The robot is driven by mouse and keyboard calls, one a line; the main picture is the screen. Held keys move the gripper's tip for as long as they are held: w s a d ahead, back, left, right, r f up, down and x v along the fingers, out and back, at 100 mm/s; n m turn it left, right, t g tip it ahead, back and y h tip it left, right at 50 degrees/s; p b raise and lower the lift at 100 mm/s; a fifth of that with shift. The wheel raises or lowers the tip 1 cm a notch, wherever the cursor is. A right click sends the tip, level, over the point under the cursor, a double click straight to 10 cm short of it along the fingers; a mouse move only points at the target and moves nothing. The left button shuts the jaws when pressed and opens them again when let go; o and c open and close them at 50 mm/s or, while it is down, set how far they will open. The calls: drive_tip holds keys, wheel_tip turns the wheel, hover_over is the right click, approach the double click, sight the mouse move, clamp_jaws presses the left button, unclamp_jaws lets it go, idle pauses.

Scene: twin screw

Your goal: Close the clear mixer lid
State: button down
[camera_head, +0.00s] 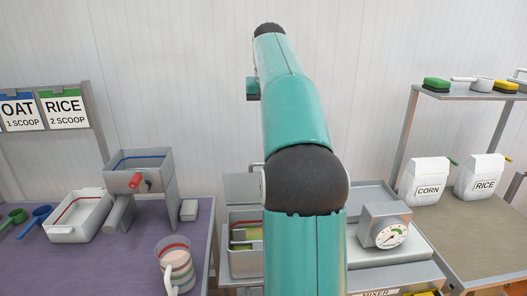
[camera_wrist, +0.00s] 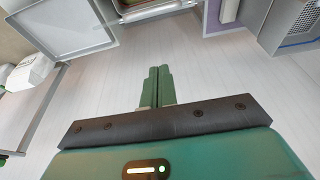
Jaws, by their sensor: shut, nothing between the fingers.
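The mixer (camera_head: 405,277) stands at the lower centre right of the head view, with a grey gauge box (camera_head: 378,214) on it; my arm covers its middle. An open bin with a yellow-green thing inside (camera_head: 247,234) shows left of my arm. A pale panel (camera_head: 240,187) rises behind that bin; I cannot tell whether it is the clear lid. In the wrist view, my gripper (camera_wrist: 158,72) has its two green fingers together, empty, over pale planks. A grey rimmed panel (camera_wrist: 65,30) lies beyond it at upper left, apart from the fingers. The lid's position is unclear.
On the left, a purple mat (camera_head: 130,262) bears a striped mug (camera_head: 176,270), a white tray (camera_head: 77,216) and a grey dispenser (camera_head: 140,180). On the right, corn (camera_head: 426,184) and rice (camera_head: 480,180) bags stand below a shelf (camera_head: 470,95).

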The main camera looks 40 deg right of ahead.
drive_tip(key=x, duration=0.3)
drive_tip(key=s+x, duration=0.1)
drive_tip(key=x, duration=0.3)
drive_tip(key=s+a+x, duration=0.1)
drive_tip(key=x, duration=0.2)
drive_tip(key=shift+f, duration=0.5)
drive_tip(key=shift+s+a+f, duration=0.2)
drive_tip(key=shift+s+f, duration=0.05)
drive_tip(key=shift+f, duration=0.2)
drive_tip(key=shift+s+a, duration=0.15)
drive_tip(key=shift+f, duration=0.1)
